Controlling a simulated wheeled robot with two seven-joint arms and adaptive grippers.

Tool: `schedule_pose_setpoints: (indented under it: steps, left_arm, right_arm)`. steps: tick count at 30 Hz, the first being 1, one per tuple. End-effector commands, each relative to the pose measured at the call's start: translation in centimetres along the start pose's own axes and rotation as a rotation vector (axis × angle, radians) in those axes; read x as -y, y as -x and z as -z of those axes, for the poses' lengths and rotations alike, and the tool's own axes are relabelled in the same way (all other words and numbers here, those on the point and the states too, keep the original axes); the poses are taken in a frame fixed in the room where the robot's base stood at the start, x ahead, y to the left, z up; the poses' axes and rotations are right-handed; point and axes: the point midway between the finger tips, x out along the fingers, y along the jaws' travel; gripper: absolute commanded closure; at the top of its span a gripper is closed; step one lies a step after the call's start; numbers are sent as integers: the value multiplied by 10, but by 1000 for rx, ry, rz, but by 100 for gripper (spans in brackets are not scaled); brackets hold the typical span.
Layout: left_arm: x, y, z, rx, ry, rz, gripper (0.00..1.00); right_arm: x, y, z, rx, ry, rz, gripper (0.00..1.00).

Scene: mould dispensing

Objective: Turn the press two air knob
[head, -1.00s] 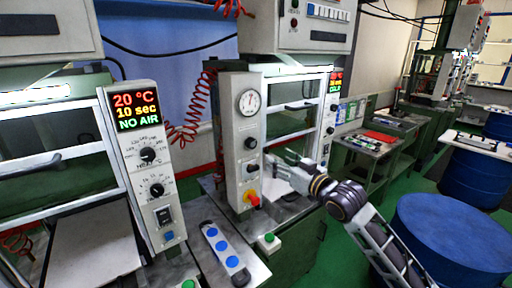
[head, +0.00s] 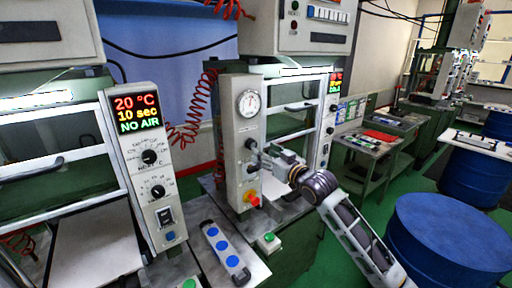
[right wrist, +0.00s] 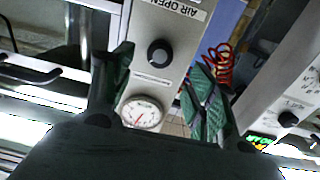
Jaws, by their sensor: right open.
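Press two's pale control panel (head: 230,130) stands mid-picture in the head view. It has a round gauge (head: 249,103) and a black knob (head: 251,144) below it. In the right wrist view, upside down, the black knob (right wrist: 160,53) sits between the gauge (right wrist: 142,112) and a label reading "AIR OPEN" (right wrist: 182,8). My right gripper (head: 263,154) is in front of the panel, close by this knob. Its green-padded fingers (right wrist: 162,80) are spread, with the knob showing between them and nothing held. The fingers look apart from the knob. My left gripper is not in view.
Press one's panel (head: 147,165) with a lit "NO AIR" display stands at left. A red-yellow stop button (head: 251,197) sits low on press two's panel. A blue drum (head: 450,240) stands at right.

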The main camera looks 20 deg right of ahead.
Motion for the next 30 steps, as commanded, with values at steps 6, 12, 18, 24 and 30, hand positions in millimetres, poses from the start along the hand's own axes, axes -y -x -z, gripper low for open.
schedule_pose_setpoints:
  steps: [6, 12, 18, 24, 30]
  left_arm:
    - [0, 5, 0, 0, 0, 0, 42]
    - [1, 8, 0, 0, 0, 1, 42]
    - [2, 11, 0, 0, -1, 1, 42]
    - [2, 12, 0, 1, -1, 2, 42]
    - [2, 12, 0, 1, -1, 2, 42]
  right_arm:
    - [0, -21, 2, -1, -1, -1, 42]
    - [0, -40, 1, 0, 0, 0, 42]
    - [0, -54, 0, 1, -1, 0, 42]
    - [0, -61, 0, 1, 0, 0, 42]
    - [0, -61, 0, 1, 0, 0, 42]
